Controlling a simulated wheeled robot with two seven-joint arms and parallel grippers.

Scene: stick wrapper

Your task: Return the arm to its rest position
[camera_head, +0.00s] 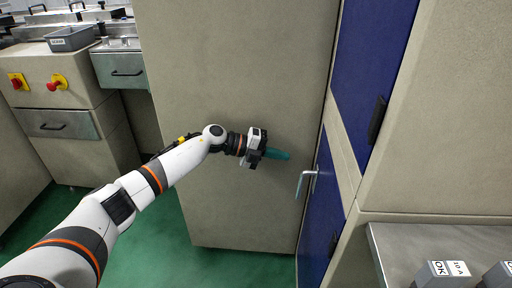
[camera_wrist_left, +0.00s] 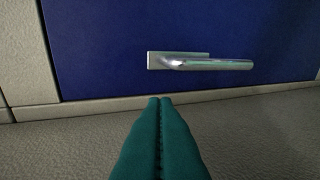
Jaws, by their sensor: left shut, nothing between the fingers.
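My left arm (camera_head: 170,165) comes in from the lower left of the head view and reaches out in front of a beige cabinet. My left gripper (camera_head: 288,156) has teal fingers and is shut and empty, pointing right. In the left wrist view the two fingertips (camera_wrist_left: 160,100) meet. A silver lever handle (camera_head: 303,184) on a blue door lies just right of the fingertips, apart from them. In the left wrist view the handle (camera_wrist_left: 200,62) sits beyond and above the tips. My right gripper is not in view.
The beige cabinet panel (camera_head: 230,70) stands behind my left arm. Blue doors (camera_head: 372,55) are on the right. A metal shelf (camera_head: 400,245) with small labelled blocks (camera_head: 443,273) is at the lower right. A machine with red knobs (camera_head: 53,86) is at the left. Green floor (camera_head: 150,240) is open below.

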